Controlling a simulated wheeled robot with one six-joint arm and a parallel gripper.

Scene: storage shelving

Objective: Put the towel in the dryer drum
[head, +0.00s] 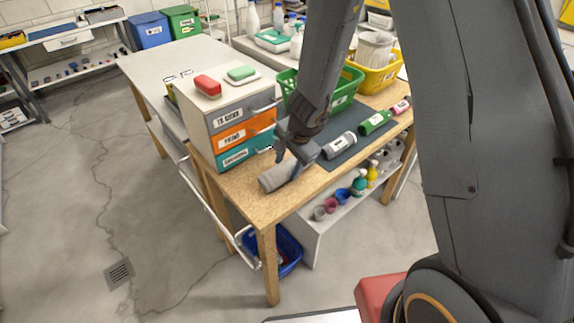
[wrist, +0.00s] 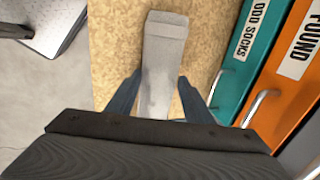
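A grey rolled towel (head: 276,178) lies on the wooden table near its front edge, below my gripper (head: 290,156). In the wrist view the towel (wrist: 163,50) runs lengthwise between the two fingers of my gripper (wrist: 160,80). The fingers are apart, one on each side of the towel. Whether they touch it is hard to tell. The towel appears to rest on the tabletop. No dryer drum shows in either view.
A drawer unit (head: 232,125) with grey, orange and teal drawers stands close beside the gripper. Grey (head: 340,145), green (head: 375,122) and pink (head: 401,106) rolls lie on or by a dark mat. Green (head: 343,97) and yellow (head: 374,78) baskets stand behind.

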